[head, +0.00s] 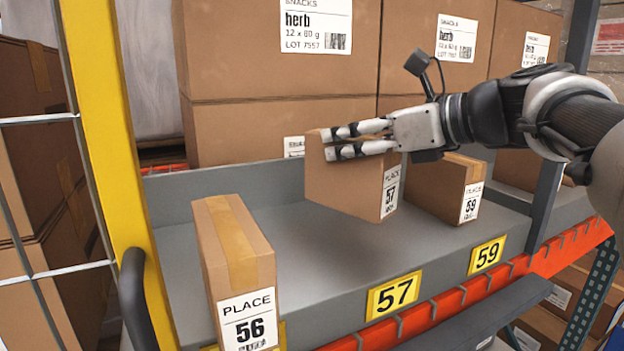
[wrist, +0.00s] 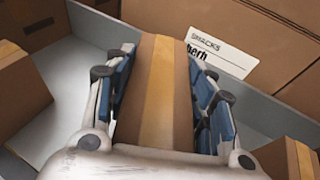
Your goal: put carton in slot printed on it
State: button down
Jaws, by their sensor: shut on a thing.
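My gripper (head: 352,140) is shut on a brown carton (head: 345,190) whose label reads PLACE 57. The carton is tilted and appears held a little above the grey shelf. In the wrist view the held carton (wrist: 160,95), with a tan tape strip, sits between the blue finger pads of my gripper (wrist: 166,85). The yellow slot plate 57 (head: 394,295) is on the shelf's front edge, below and in front of the carton. The shelf area behind that plate is bare. Whether the carton's underside touches the shelf is hard to tell.
Carton 56 (head: 236,270) stands at the left and carton 59 (head: 444,190) at the right, behind slot plate 59 (head: 486,255). Large herb boxes (head: 280,125) stand behind the grey shelf (head: 310,262). A yellow post (head: 108,150) rises at the left and a grey upright (head: 545,215) at the right.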

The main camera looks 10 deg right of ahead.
aim_at(393, 166)
jog(key=shift+f+b, duration=0.35)
jog(key=shift+f, duration=2.15)
jog(key=shift+f, duration=0.1)
jog(key=c, duration=0.7)
grip_release()
jog(key=shift+f, duration=0.15)
jog(key=shift+s+d+r, duration=0.15)
jog(key=shift+d+r, duration=0.05)
jog(key=shift+r, duration=0.1)
jog(key=v, duration=1.1)
jog(key=shift+s+d+r, duration=0.1)
jog(key=shift+s+d, duration=0.1)
